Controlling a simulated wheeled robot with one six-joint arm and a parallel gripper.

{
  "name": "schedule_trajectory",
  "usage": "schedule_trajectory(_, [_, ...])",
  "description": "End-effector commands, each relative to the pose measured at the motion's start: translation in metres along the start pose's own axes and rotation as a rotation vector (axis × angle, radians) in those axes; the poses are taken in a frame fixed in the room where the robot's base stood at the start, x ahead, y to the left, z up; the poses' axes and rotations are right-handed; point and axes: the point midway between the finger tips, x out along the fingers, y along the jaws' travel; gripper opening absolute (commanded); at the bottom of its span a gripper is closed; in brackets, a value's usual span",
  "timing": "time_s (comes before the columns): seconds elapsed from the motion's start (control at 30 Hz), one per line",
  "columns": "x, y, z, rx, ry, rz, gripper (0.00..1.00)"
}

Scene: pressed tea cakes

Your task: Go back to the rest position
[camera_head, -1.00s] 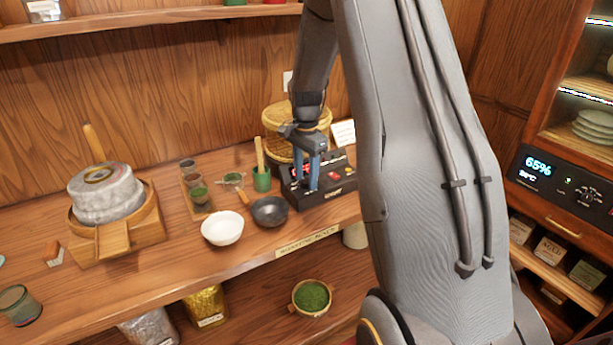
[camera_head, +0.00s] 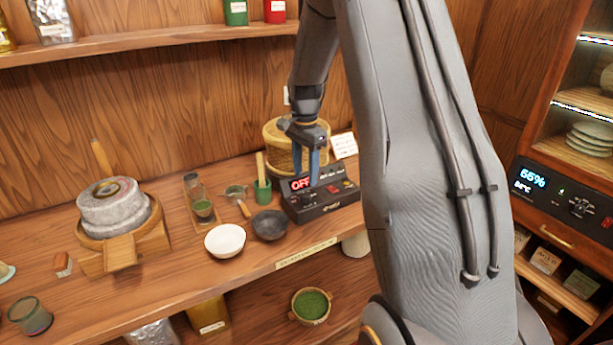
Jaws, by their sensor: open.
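My gripper (camera_head: 313,180) points down over a black control box (camera_head: 328,204) on the wooden counter. Its two blue fingers are apart, with nothing seen between them. The fingertips are just above or at the top of the box; I cannot tell whether they touch it. The box has a lit display reading OFF and a red button on its right side. My arm rises from the gripper and fills the middle right of the view.
The wooden counter (camera_head: 160,296) holds a stone mill (camera_head: 112,210), a white bowl (camera_head: 225,241), a dark bowl (camera_head: 269,225), a green whisk cup (camera_head: 262,190) and a woven basket (camera_head: 276,142). A shelf (camera_head: 150,46) runs above. A cabinet (camera_head: 560,190) stands at the right.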

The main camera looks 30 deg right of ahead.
Motion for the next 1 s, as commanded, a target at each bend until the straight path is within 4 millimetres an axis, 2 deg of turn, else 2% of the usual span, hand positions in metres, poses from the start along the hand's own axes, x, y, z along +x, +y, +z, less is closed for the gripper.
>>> schedule_trajectory(0.03, [-0.007,0.000,0.000,0.000,0.001,-0.001,0.46])
schedule_trajectory(0.13, [-0.012,0.000,0.000,-0.001,0.001,-0.001,0.46])
schedule_trajectory(0.7, [-0.012,0.001,0.004,-0.018,0.001,-0.002,0.46])
schedule_trajectory(0.77, [-0.012,0.004,0.013,-0.058,0.002,-0.005,0.46])
schedule_trajectory(0.87, [-0.014,0.017,0.039,-0.192,0.009,-0.015,0.46])
schedule_trajectory(1.0, [-0.013,0.051,0.093,-0.490,0.026,-0.038,0.46])
